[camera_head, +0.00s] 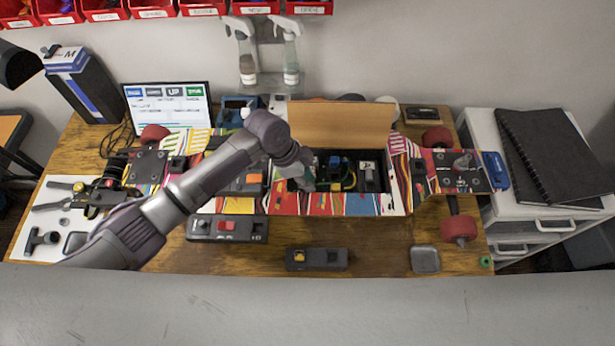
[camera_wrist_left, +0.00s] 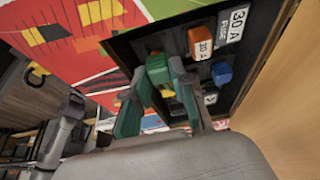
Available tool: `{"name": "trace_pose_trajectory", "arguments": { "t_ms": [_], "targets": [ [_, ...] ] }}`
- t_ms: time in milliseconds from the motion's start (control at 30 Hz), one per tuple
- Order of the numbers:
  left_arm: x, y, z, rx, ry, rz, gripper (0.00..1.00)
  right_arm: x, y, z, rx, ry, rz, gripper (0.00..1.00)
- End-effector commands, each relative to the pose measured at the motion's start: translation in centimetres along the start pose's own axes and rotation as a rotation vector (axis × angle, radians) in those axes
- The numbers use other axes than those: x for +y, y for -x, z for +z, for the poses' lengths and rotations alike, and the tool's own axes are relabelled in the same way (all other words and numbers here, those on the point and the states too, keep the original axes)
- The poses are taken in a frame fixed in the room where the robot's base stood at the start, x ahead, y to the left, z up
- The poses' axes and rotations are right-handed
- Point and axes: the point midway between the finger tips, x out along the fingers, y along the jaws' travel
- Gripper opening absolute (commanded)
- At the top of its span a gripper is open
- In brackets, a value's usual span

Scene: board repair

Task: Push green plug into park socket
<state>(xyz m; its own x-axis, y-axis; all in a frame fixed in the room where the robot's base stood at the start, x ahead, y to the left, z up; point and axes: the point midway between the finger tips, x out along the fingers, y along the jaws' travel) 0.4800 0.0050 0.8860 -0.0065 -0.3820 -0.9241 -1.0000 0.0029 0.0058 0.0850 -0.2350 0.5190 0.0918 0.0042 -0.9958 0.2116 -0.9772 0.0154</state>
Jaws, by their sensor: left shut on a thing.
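My left gripper (camera_head: 303,182) reaches into the left part of the open compartment (camera_head: 324,206) in the striped board. In the left wrist view its two green-grey fingers (camera_wrist_left: 160,98) are shut on a small green piece (camera_wrist_left: 156,67), which looks like the green plug. A yellow bit (camera_wrist_left: 165,91) shows by the fingertips. The plug's lower end is hidden, so I cannot tell whether it sits in a socket. No readable label marks the park socket. My right gripper is not in view.
An orange fuse (camera_wrist_left: 201,42) and a blue fuse (camera_wrist_left: 221,74) stand close beside the fingers. A raised wooden lid (camera_head: 340,125) stands behind the compartment. A dark box with a yellow part (camera_head: 330,260) and a red-switch box (camera_head: 250,231) lie in front.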

Motion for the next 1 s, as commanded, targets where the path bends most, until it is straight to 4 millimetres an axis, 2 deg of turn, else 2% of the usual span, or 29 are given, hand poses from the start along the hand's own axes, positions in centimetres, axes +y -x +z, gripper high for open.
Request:
{"name": "trace_pose_trajectory", "arguments": {
  "t_ms": [1000],
  "targets": [
    [0.01, -0.77, 0.29, 0.000, 0.000, 0.000, 0.00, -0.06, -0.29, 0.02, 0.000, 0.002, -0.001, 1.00]
  ]
}}
